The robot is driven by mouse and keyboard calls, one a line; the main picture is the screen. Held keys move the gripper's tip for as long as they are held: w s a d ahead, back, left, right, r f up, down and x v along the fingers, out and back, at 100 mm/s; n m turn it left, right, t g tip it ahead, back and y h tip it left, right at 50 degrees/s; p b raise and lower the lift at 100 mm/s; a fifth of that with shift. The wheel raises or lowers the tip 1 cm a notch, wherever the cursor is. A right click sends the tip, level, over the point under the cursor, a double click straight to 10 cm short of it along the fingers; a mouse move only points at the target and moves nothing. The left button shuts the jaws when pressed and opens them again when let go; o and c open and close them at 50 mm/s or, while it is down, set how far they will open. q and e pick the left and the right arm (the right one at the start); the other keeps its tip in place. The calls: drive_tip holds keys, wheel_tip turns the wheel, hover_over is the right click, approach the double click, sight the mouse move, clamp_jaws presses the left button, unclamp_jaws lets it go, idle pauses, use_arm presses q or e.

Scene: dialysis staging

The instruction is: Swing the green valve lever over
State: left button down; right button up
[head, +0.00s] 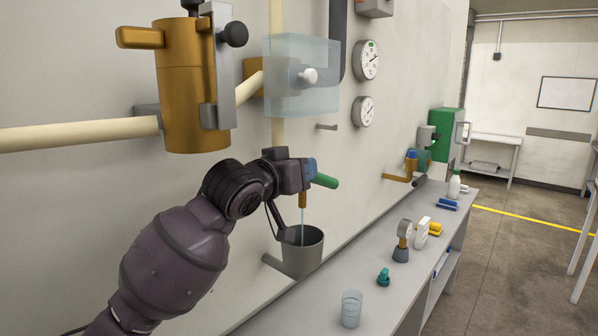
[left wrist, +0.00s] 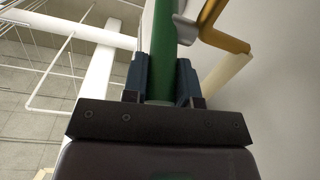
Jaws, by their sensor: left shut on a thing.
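The green valve lever (head: 325,181) sticks out to the right from my left gripper (head: 309,174), low on the wall. In the left wrist view the green lever (left wrist: 164,35) runs between the two fingers of my left gripper (left wrist: 161,85), which is shut on it. The valve body is mostly hidden behind the gripper in the head view. A short brass spout (head: 303,199) shows below the gripper, with a thin bluish stream under it. The stream runs down into a grey cup (head: 303,254) at the wall. My right gripper is not in view.
A brass canister (head: 190,95) and a clear box (head: 301,75) are on the wall above my arm. Two gauges (head: 367,60) hang to their right. A bench (head: 340,297) along the wall carries a clear glass (head: 351,308), a teal part (head: 383,277) and a gauge on a stand (head: 402,241).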

use_arm(q)
drive_tip(key=shift+r, duration=0.2)
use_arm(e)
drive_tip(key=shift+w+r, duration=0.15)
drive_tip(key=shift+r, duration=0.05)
use_arm(q)
drive_tip(key=c, duration=0.9)
unclamp_jaws()
drive_tip(key=shift+f, duration=0.1)
drive_tip(key=shift+s+a, duration=0.25)
drive_tip(key=shift+s, duration=0.15)
drive_tip(key=b+v, duration=0.2)
drive_tip(key=v, duration=0.7)
drive_tip(key=shift+s+a+r, duration=0.15)
drive_tip(key=shift+s+r, duration=0.15)
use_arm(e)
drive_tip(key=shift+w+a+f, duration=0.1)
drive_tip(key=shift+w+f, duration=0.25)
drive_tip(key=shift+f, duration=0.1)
